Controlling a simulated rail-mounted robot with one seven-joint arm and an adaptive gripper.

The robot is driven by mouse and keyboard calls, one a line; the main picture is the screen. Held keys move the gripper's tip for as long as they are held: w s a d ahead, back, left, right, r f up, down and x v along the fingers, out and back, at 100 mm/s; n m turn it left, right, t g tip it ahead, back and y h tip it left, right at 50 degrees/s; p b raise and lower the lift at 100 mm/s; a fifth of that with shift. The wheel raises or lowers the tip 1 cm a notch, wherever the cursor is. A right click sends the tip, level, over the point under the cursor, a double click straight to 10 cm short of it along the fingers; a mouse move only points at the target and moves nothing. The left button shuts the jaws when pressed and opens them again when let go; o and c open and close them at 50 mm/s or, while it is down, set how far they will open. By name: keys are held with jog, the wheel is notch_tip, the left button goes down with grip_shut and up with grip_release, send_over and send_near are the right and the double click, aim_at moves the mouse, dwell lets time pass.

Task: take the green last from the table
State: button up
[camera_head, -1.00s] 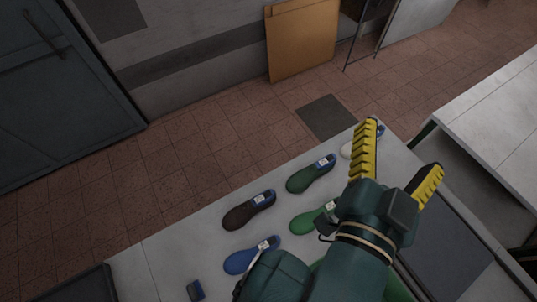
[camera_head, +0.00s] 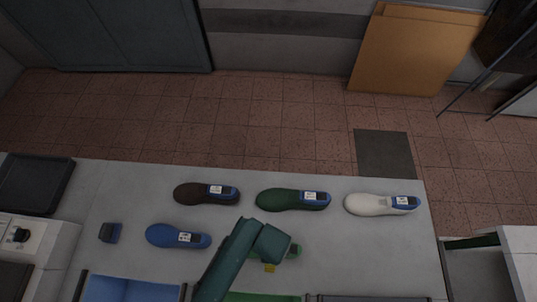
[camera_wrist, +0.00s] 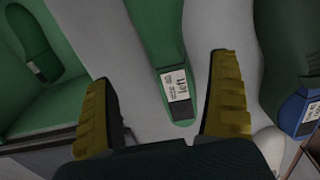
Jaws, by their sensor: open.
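The green last (camera_head: 291,251) lies on the table in the front row, mostly hidden under my arm in the head view. In the wrist view the green last (camera_wrist: 152,35) has a white and black label near its end, which lies between my fingers. My gripper (camera_wrist: 161,72) is open, with one yellow finger on each side of that end; I see no contact. In the head view only a bit of yellow finger (camera_head: 270,267) shows below the arm.
A dark green last (camera_head: 292,200) lies close behind, beside a brown last (camera_head: 206,193) and a white last (camera_head: 381,204). A blue last (camera_head: 178,237) lies left. A blue bin (camera_head: 133,289) and a green bin (camera_wrist: 75,95), holding a green last (camera_wrist: 32,40), stand at the front.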

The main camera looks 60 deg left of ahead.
notch_tip(320, 180, down, 3)
jog(key=shift+r, duration=0.2)
jog(key=f, duration=0.2)
jog(key=w+f+b, duration=0.1)
jog(key=f, duration=0.2)
jog(key=shift+a+f, duration=0.1)
jog(key=shift+f, duration=0.05)
jog(key=shift+w, duration=0.1)
jog(key=c, duration=1.4)
